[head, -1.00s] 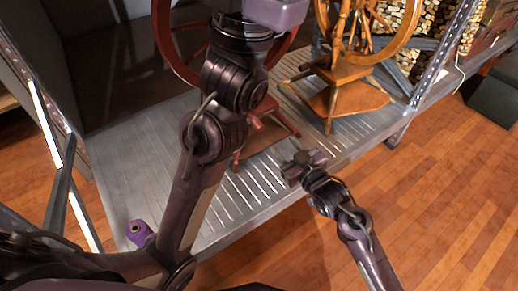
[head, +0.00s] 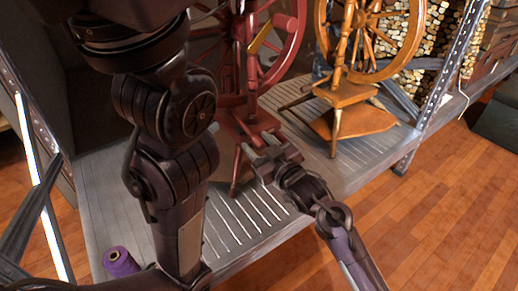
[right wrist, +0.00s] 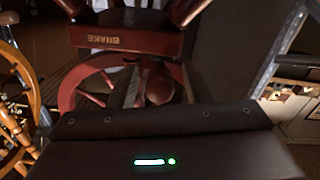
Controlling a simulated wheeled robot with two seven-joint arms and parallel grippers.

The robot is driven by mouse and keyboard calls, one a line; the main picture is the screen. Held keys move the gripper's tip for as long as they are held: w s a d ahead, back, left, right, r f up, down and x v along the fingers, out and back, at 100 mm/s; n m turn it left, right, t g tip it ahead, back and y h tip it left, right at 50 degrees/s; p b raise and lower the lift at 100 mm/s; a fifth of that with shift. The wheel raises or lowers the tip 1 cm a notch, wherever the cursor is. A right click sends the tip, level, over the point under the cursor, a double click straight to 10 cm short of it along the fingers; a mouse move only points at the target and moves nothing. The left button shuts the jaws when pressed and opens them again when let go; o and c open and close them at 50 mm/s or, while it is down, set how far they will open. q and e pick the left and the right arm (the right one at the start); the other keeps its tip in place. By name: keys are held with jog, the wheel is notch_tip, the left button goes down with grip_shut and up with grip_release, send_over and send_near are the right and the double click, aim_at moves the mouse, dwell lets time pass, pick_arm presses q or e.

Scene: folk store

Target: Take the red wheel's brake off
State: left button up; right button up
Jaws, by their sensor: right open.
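The red spinning wheel (head: 291,35) stands upright on the metal shelf, partly hidden by my left arm in the head view. A yellow lever-like piece (head: 261,36) lies slanted across it. In the right wrist view a red board (right wrist: 160,42) bears the word "BRAKE", upside down. Part of the red wheel's rim (right wrist: 68,92) curves below it. My right gripper (head: 259,147) is open and empty, at the red wheel's lower frame in the head view. I cannot tell whether it touches. My left gripper is out of frame.
A wooden spinning wheel (head: 345,92) stands to the right on the shelf. A purple spool (head: 120,262) sits at the near left of the metal shelf (head: 105,200). A metal post (head: 440,85) rises at the right. Stacked logs (head: 420,40) are behind. The wooden floor (head: 440,200) is clear.

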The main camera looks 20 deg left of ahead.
grip_shut()
dwell(0.3)
